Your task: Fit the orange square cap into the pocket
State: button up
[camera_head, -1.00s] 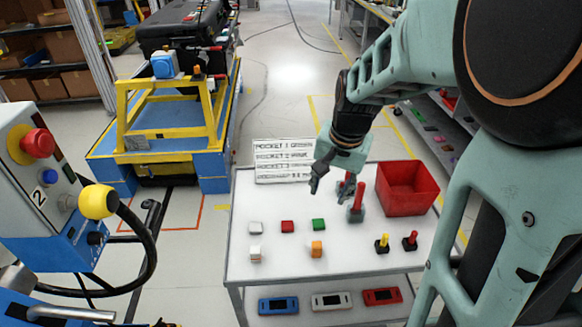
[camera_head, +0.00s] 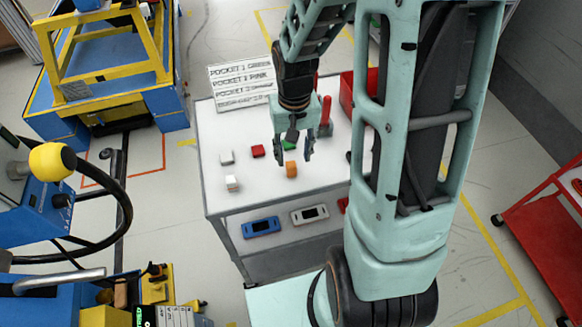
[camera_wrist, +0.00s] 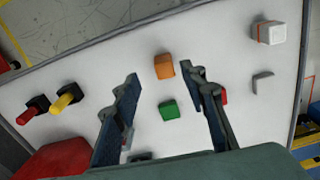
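The orange square cap (camera_head: 291,170) sits on the white tabletop near its front edge. It also shows in the wrist view (camera_wrist: 163,66), near the fingertips. My gripper (camera_head: 294,159) points down above the table, just behind and over the orange cap in the head view. In the wrist view my gripper (camera_wrist: 159,72) has its two fingers wide apart with nothing held between them. The green cap (camera_wrist: 170,110) lies between the fingers in that picture, lower down on the table. I cannot make out the pocket in either view now.
A red bin (camera_head: 360,97) is at the back right. A sign (camera_head: 240,88) listing pockets stands behind. Yellow and red knobs (camera_wrist: 66,97) are nearby.

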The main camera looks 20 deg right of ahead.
aim_at(291, 164)
jog(key=shift+w+a+f, duration=0.1)
jog(key=shift+a+f, duration=0.05)
jog(key=shift+f, duration=0.95)
jog(key=shift+w+a+f, duration=0.1)
jog(key=shift+a+f, duration=0.05)
jog(key=shift+f, duration=0.95)
jog(key=shift+c, duration=0.2)
jog(key=c, duration=0.9)
